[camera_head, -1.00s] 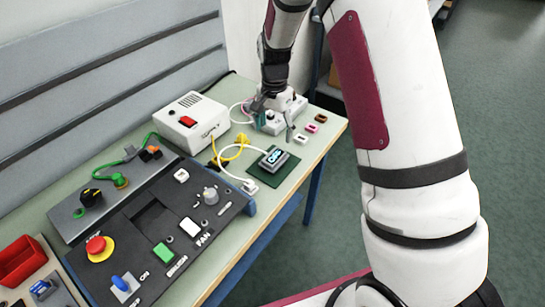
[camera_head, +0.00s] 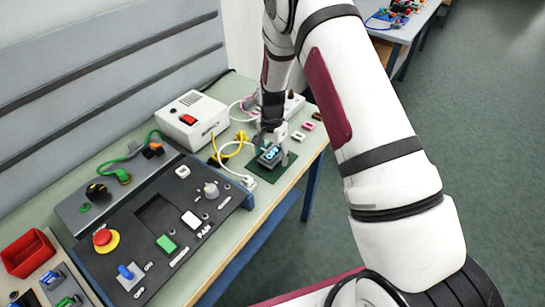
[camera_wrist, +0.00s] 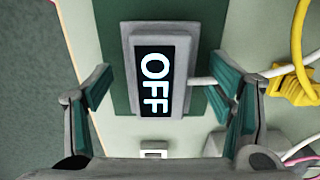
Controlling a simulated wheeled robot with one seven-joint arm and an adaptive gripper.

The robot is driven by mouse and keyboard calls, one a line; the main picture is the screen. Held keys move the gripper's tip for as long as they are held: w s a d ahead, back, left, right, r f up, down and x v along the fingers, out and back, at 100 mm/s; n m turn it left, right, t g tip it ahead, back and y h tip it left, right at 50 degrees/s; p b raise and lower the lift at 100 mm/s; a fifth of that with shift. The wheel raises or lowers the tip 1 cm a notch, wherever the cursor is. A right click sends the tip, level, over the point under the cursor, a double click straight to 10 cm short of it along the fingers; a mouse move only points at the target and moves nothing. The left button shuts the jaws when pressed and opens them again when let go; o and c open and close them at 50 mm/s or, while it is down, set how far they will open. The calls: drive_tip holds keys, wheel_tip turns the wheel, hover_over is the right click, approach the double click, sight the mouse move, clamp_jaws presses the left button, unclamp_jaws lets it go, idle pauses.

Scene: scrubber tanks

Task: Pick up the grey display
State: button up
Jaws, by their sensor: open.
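The grey display (camera_head: 269,155) has a dark screen with lit text and sits on a dark green mat (camera_head: 268,174) near the bench's right edge. In the wrist view the display (camera_wrist: 158,72) reads OFF, and the green mat (camera_wrist: 206,105) shows around it. My gripper (camera_head: 272,150) is over the display in the head view and partly covers it. In the wrist view my gripper (camera_wrist: 165,95) is open, with one finger on each side of the display and gaps between. How far the fingertips are above the mat is hard to tell.
A white cable and a yellow plug (camera_wrist: 287,84) lie right of the display in the wrist view. A white box with a red switch (camera_head: 192,118) and a dark control panel (camera_head: 148,228) stand to the left. Small coloured parts (camera_head: 307,127) lie behind.

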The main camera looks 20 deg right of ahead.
sight(272, 152)
drive_tip(key=c, duration=1.2)
drive_tip(key=shift+c, duration=0.2)
drive_tip(key=shift+r, duration=0.1)
drive_tip(key=shift+r, duration=0.55)
drive_tip(key=shift+w+r+b, duration=0.1)
drive_tip(key=shift+r+b, duration=0.4)
drive_tip(key=shift+r, duration=0.45)
drive_tip(key=shift+s+d+r, duration=0.2)
drive_tip(key=shift+s, duration=0.55)
drive_tip(key=s+d+r, duration=0.1)
drive_tip(key=s+d, duration=0.2)
drive_tip(key=s, duration=1)
wheel_tip(272, 152, up, 8)
drive_tip(key=s+p, duration=0.1)
drive_tip(key=p, duration=0.2)
drive_tip(key=shift+d, duration=0.3)
